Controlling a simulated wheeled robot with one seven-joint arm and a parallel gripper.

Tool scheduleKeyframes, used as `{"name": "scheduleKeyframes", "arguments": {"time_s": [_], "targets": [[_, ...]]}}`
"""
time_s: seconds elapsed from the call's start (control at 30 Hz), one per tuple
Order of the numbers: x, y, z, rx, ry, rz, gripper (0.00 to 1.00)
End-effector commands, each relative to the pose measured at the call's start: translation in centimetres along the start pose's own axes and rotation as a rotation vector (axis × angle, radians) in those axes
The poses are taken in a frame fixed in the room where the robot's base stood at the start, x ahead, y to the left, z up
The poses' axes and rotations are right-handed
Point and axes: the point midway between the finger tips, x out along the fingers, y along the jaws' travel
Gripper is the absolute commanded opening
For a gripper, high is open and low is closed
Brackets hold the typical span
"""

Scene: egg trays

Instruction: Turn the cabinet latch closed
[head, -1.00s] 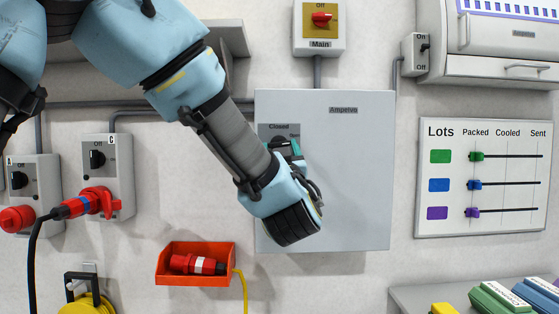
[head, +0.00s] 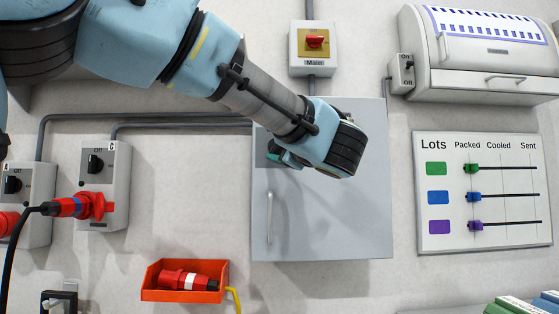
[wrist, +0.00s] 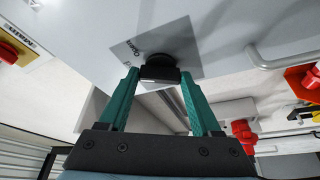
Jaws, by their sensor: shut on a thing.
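The grey cabinet (head: 330,230) hangs on the wall in the middle of the head view, its door flat against its body. Its latch is mostly hidden there behind my wrist; part of its dark plate (head: 261,148) shows at the left. In the wrist view the latch's black knob (wrist: 160,73) stands on the grey plate (wrist: 186,42), between the two teal fingers. My gripper (wrist: 160,78) is shut on the knob. It also shows at the latch in the head view (head: 280,156).
A vertical door handle (head: 269,218) is below the latch. The red Main switch (head: 314,41) is above the cabinet. Box C (head: 104,165) with a red plug is at left, an orange bin (head: 186,294) below left, and the Lots board (head: 484,235) at right.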

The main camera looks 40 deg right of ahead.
Motion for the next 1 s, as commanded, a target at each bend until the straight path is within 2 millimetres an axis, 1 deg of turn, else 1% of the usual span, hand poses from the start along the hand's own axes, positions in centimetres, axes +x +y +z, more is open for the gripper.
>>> {"name": "scheduleKeyframes", "arguments": {"time_s": [0.03,0.2,0.5,0.7,1.0], "targets": [[-0.06,-0.24,0.17,-0.041,0.0,-0.016,0.09],[0.0,-0.05,0.11,-0.181,0.001,-0.076,0.09],[0.06,0.22,0.01,-0.371,0.001,-0.155,0.09],[0.07,0.3,-0.03,-0.444,0.001,-0.186,0.09],[0.1,0.39,-0.08,-0.481,0.001,-0.201,0.09]]}}
